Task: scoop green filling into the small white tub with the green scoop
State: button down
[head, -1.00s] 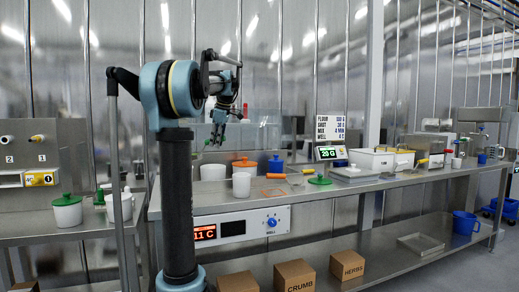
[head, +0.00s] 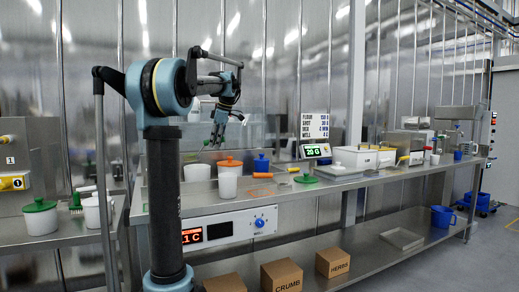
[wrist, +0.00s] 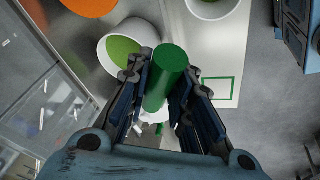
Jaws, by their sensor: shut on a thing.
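My gripper (wrist: 170,110) is shut on the green handle of the scoop (wrist: 170,68) in the wrist view. The scoop's far end is mostly hidden between the fingers. A white tub holding green filling (wrist: 124,50) is just beyond and left of the handle. A second white tub (wrist: 222,10) is cut off at the top edge; its contents are unclear. In the head view my gripper (head: 218,138) hangs above the back of the bench, over white tubs. One small white tub (head: 228,186) stands near the bench's front edge; I cannot match it surely to the wrist view.
An orange-lidded tub (head: 230,163), a blue-lidded tub (head: 261,163) and a green lid (head: 306,179) are on the bench. A pale board with a green outlined rectangle (wrist: 218,80) lies right of the scoop.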

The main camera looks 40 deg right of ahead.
jog(key=s+d+f+t, duration=0.1)
jog(key=s+d+f, duration=0.1)
jog(key=s+d, duration=1.25)
jog(key=w+a+r+n+g+h, duration=0.1)
jog(key=w+a+r+g+h, duration=0.6)
jog(key=a, duration=0.4)
jog(key=shift+w+a+r+g+h, duration=0.25)
jog(key=shift+w+r+g+h, duration=0.05)
jog(key=shift+w+h, duration=0.15)
dwell(1.7)
jog(key=s+d+f+t+y, duration=0.7)
jog(key=s+d+y, duration=0.1)
jog(key=s+d, duration=0.1)
jog(key=shift+d+m+t+y, duration=0.35)
jog(key=shift+d+m+t, duration=0.05)
jog(key=shift+d, duration=0.15)
dwell(0.4)
dwell(1.0)
